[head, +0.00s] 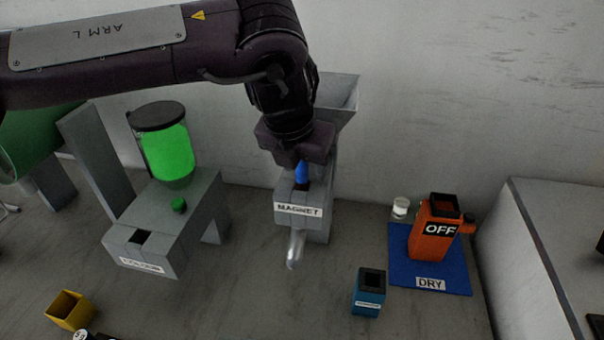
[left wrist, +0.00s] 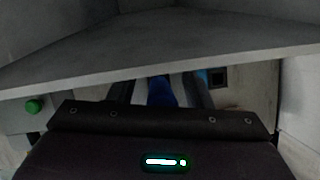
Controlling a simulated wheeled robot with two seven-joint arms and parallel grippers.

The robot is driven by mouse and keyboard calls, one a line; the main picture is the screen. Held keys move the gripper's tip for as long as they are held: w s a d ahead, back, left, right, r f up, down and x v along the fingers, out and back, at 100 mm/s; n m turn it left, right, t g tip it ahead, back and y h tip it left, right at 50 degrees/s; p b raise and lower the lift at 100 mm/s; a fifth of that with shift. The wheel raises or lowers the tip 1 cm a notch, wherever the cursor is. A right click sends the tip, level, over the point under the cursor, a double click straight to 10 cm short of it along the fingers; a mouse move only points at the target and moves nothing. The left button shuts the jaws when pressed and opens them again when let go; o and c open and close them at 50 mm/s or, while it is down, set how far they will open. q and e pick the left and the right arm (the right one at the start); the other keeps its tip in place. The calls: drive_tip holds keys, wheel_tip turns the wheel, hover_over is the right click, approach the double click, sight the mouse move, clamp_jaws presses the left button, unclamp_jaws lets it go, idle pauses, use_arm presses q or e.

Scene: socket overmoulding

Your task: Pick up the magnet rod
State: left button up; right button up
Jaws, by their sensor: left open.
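The magnet rod shows as a blue upright handle (head: 302,174) at the top of the grey station labelled MAGNET (head: 299,209). My left gripper (head: 301,167) points down right over the blue handle. In the left wrist view the blue handle (left wrist: 161,91) lies between the two fingers of the left gripper (left wrist: 160,95), which are open. Whether either finger touches it cannot be told. My right gripper is not in view.
A grey hopper (head: 338,94) rises behind the gripper, and a spout (head: 296,248) sticks out in front. Left stands a station with a green jar (head: 168,152). Right are a teal box (head: 369,292), a blue DRY mat (head: 401,269) and an orange OFF box (head: 432,229). A yellow box (head: 70,309) stands front left.

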use_arm(q)
drive_tip(key=shift+s, duration=0.15)
drive_tip(key=shift+c, duration=0.3)
drive_tip(key=c, duration=0.7)
clamp_jaws()
drive_tip(key=shift+r, duration=0.15)
